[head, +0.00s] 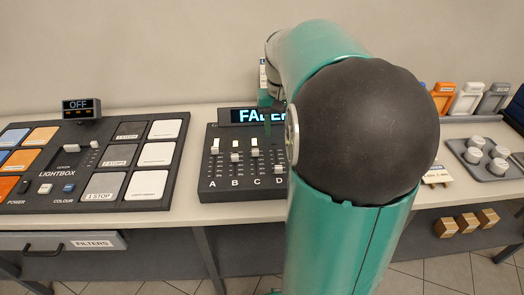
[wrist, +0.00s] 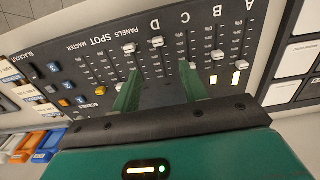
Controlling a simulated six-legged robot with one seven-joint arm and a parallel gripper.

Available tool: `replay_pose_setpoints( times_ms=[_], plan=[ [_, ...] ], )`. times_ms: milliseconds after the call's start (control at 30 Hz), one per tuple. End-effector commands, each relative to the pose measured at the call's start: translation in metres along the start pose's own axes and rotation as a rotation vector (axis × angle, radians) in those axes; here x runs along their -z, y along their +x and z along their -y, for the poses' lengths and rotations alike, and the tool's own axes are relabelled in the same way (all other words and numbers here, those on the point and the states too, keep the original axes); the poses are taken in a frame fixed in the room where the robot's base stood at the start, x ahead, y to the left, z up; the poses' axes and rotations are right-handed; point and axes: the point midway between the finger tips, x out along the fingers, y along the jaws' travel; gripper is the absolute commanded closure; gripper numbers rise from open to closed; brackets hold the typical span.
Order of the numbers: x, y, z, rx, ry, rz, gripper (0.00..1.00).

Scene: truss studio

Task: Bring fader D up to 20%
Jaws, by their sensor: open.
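The fader console (head: 243,190) is a dark panel with columns marked A to D and a lit display. In the head view, fader D's white cap (head: 279,169) sits low in its slot beside my arm, lower than the caps of A, B and C. In the wrist view, fader D's cap (wrist: 157,41) is near the lettered end of its slot. My gripper (wrist: 158,70) is open and empty, its green fingers on either side of D's column. The cap is just beyond the fingertips; contact cannot be told. In the head view, my arm hides much of the gripper.
Fader C's cap (wrist: 192,67) lies close to my right finger in the wrist view. Another white cap (wrist: 128,47) lies near the left finger. The lightbox panel (head: 75,165) is at the left. Round weights (head: 477,143) on a tray are at the right.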

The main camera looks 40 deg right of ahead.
Motion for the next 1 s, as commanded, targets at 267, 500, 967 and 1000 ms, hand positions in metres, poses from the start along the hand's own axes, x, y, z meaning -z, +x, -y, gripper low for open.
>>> replay_pose_setpoints(
  times_ms=[267, 500, 967, 1000],
  plan=[
    [0.003, 0.026, -0.008, 0.001, 0.017, 0.013, 0.56],
    [0.002, 0.073, -0.008, 0.001, 0.016, 0.013, 0.56],
    [0.002, 0.139, -0.006, 0.001, 0.012, 0.01, 0.56],
    [0.002, 0.14, -0.006, 0.001, 0.012, 0.009, 0.56]
  ],
)
